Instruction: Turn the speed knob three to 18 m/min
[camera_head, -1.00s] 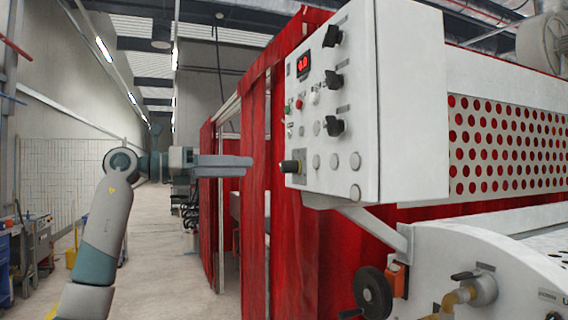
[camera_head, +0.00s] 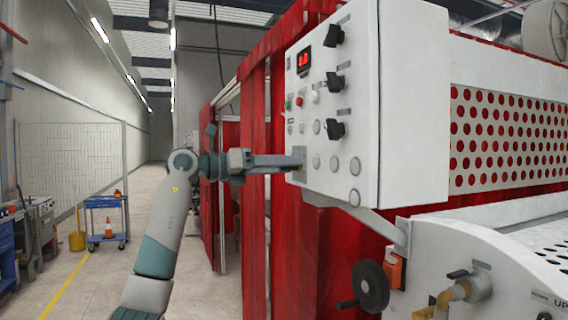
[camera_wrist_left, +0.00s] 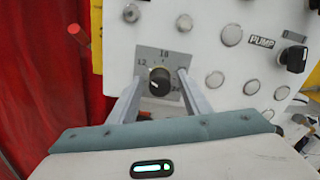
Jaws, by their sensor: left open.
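The speed knob (camera_wrist_left: 158,82) is a black dial on a grey plate (camera_wrist_left: 146,60) marked 12, 18 and a partly hidden number at the right. I cannot tell its pointer setting exactly. In the head view my left gripper (camera_head: 300,161) reaches the lower left of the white control panel (camera_head: 343,182) and hides the knob. In the left wrist view my left gripper (camera_wrist_left: 157,80) is open, one finger on each side of the knob. I cannot tell whether the fingers touch it. My right gripper is not in view.
Other black knobs (camera_head: 335,131) and round buttons (camera_head: 317,161) are close by on the panel. Red curtains (camera_head: 255,130) hang behind my left arm. A blue cart (camera_head: 106,218) stands at the left. The aisle floor is clear.

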